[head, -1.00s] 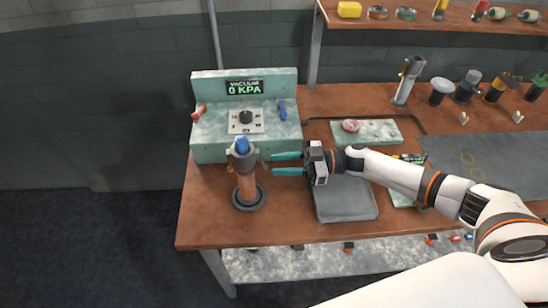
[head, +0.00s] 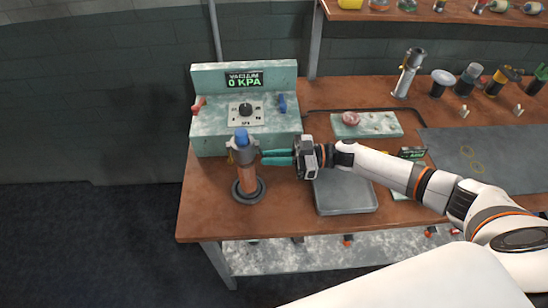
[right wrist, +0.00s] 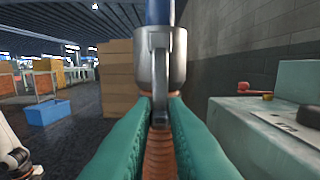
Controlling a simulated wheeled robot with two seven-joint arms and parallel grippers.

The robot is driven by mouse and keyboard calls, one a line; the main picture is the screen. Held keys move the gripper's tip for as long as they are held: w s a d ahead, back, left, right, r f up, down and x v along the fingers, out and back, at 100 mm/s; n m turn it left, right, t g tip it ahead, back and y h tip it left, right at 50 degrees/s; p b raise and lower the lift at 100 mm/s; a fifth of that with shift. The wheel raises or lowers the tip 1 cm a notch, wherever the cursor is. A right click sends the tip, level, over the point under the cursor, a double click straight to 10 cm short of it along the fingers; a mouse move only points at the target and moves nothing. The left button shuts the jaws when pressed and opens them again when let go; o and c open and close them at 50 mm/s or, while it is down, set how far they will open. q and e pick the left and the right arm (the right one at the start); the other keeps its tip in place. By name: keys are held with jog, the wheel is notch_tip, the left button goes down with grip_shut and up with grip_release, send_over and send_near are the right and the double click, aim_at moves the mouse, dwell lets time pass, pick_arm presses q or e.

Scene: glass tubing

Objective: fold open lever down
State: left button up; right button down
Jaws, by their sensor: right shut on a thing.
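An upright tool with a blue top, a grey metal head and a copper-coloured ribbed body (head: 246,181) stands in a round dark base at the bench's left front. In the right wrist view, its grey lever (right wrist: 159,75) runs down from the metal head (right wrist: 148,60), close along the body. My right gripper (head: 263,157) comes from the right at the height of the head's lower part. Its teal fingers (right wrist: 159,108) are shut on the lever, one on each side. My left gripper is not in view.
A teal vacuum box (head: 215,125) reading 0 KPA stands just behind the tool, with a knob, a red lever and a blue lever. A grey tray (head: 345,192) lies under my right wrist. Several upright tools stand at the back right. The bench's left edge is near.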

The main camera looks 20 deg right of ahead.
jog(key=y+b, duration=0.1)
jog(key=b, duration=0.1)
jog(key=a+y+b, duration=0.1)
jog(key=b, duration=0.2)
jog(key=shift+w+a+f+t+y, duration=0.1)
jog(key=shift+a+f+t+y, duration=0.05)
jog(key=shift+f+t+y, duration=0.25)
jog(key=c, duration=1.5)
grip_release()
jog(key=shift+o, duration=0.2)
